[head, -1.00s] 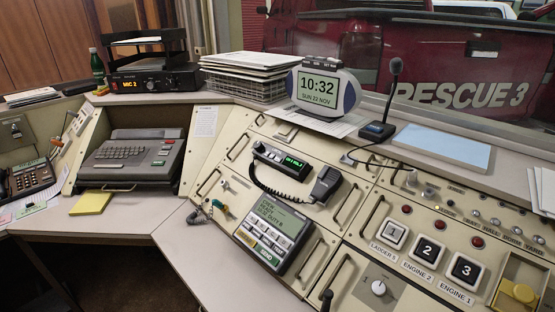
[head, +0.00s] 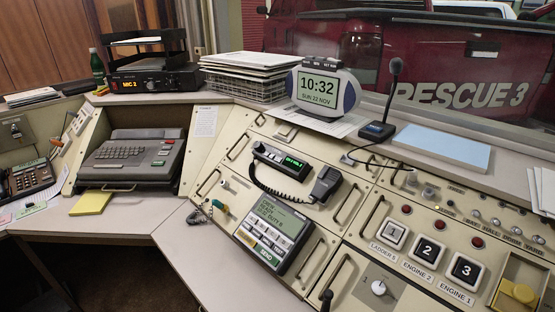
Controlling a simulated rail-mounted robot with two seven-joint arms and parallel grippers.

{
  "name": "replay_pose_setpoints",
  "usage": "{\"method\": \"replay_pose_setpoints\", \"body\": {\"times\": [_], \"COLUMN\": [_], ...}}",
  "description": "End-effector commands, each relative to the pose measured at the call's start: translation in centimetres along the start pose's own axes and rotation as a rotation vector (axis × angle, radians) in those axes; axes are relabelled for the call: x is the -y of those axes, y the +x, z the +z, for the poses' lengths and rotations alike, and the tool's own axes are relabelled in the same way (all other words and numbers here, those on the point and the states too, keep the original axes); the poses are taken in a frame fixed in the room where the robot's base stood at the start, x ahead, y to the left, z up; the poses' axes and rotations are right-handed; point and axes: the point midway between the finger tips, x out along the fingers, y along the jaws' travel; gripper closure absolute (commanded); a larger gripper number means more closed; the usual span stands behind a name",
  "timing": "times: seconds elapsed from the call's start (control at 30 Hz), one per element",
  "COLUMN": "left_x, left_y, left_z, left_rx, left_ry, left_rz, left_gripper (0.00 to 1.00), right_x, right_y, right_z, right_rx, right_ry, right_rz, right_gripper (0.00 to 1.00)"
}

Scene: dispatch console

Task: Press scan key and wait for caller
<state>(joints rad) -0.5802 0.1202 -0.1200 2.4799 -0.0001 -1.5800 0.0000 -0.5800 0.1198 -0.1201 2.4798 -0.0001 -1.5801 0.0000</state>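The dispatch console (head: 206,188) fills the middle and right of the head view. A radio (head: 280,160) with a lit green display is set in its sloped panel, with a coiled cord to a hand microphone (head: 326,184). Below it is a keypad terminal (head: 272,234) with a text screen and rows of keys, one green key (head: 266,256) marked SEND. A black radio box (head: 155,81) at the back left shows MIC 2 in orange. I cannot read a scan label on any key. Neither of my grippers is in view.
A digital clock (head: 318,90) and a gooseneck microphone (head: 376,130) stand on the upper ledge. Numbered buttons (head: 427,251) sit at the right. A typewriter-like keyboard unit (head: 132,155) and a telephone (head: 30,180) are at the left. The front desktop (head: 200,255) is bare.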

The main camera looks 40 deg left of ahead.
Motion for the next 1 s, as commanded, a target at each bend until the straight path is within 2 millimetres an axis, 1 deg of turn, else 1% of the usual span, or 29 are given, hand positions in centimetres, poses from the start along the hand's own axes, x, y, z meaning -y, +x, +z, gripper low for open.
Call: {"method": "replay_pose_setpoints", "body": {"times": [0.07,0.67,1.0], "left_x": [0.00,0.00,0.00], "left_y": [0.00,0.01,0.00], "left_z": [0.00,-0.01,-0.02], "left_rx": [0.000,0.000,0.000], "left_ry": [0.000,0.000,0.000], "left_rz": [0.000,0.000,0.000], "left_gripper": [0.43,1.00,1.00], "right_x": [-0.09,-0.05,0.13], "right_y": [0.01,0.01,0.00], "right_z": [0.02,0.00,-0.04], "right_rx": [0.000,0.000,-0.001], "right_ry": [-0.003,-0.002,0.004], "right_rz": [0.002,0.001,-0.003], "right_gripper": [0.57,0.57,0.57]}}
